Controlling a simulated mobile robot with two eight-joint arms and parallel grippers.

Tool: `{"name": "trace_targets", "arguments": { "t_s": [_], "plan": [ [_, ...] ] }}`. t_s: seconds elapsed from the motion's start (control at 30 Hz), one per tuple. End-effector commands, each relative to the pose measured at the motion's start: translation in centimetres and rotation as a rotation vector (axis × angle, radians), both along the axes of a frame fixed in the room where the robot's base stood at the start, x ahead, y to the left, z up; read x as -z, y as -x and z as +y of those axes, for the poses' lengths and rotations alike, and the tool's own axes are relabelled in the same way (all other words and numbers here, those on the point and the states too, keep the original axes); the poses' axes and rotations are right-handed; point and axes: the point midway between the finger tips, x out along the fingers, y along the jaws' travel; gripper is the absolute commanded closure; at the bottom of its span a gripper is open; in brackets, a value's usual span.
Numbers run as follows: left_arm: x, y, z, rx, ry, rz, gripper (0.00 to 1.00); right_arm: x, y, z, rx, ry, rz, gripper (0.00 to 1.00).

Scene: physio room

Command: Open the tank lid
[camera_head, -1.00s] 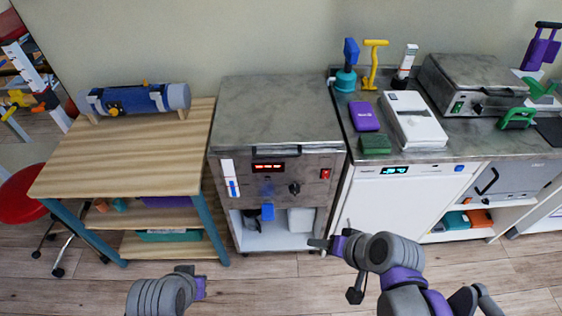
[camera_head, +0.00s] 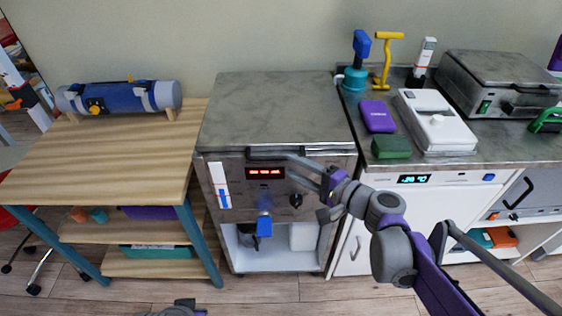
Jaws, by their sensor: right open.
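The tank is a metal cabinet with a grey mottled lid (camera_head: 270,105) on top, in the middle of the head view. The lid lies flat and closed. A dark handle bar (camera_head: 262,154) runs along its front edge, partly hidden by my right gripper. My right gripper (camera_head: 296,167) is open, with its fingers pointing left at the front of the tank, close to the handle. I cannot tell whether a finger touches it. Of my left arm, only a small part (camera_head: 180,309) shows at the bottom edge; its fingers are not visible.
The tank's front has a red display (camera_head: 265,172), a knob (camera_head: 296,199) and a blue valve (camera_head: 264,226). A wooden table (camera_head: 110,140) with a blue roll stands on the left. A counter with a white box (camera_head: 440,125) and a metal unit (camera_head: 500,75) stands on the right.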

Motion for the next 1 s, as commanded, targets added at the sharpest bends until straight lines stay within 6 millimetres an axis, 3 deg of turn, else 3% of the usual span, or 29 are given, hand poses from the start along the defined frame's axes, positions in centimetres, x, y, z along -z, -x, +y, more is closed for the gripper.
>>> {"name": "trace_targets", "arguments": {
  "t_s": [0.1,0.3,0.67,0.77,0.93,1.0],
  "plan": [
    [0.7,-0.1,0.0,0.000,0.000,0.002,1.00,0.5,-1.5,1.7,-0.004,0.000,0.001,0.54],
    [1.2,-0.1,0.0,0.000,0.000,0.004,1.00,0.8,-3.3,3.4,-0.001,0.001,0.000,0.54],
    [1.2,-0.1,0.0,0.000,0.000,0.004,1.00,0.8,-3.7,3.8,0.000,0.001,0.000,0.54],
    [1.2,-0.1,0.0,0.000,0.000,0.004,1.00,0.8,-3.7,3.8,0.000,0.001,0.000,0.66],
    [1.2,-0.1,0.0,0.000,0.000,0.004,1.00,0.8,-3.7,3.8,0.000,0.001,0.000,0.97],
    [1.2,-0.1,0.0,0.000,0.000,0.004,1.00,0.8,-3.7,3.8,0.000,0.001,0.000,1.00]
  ]
}}
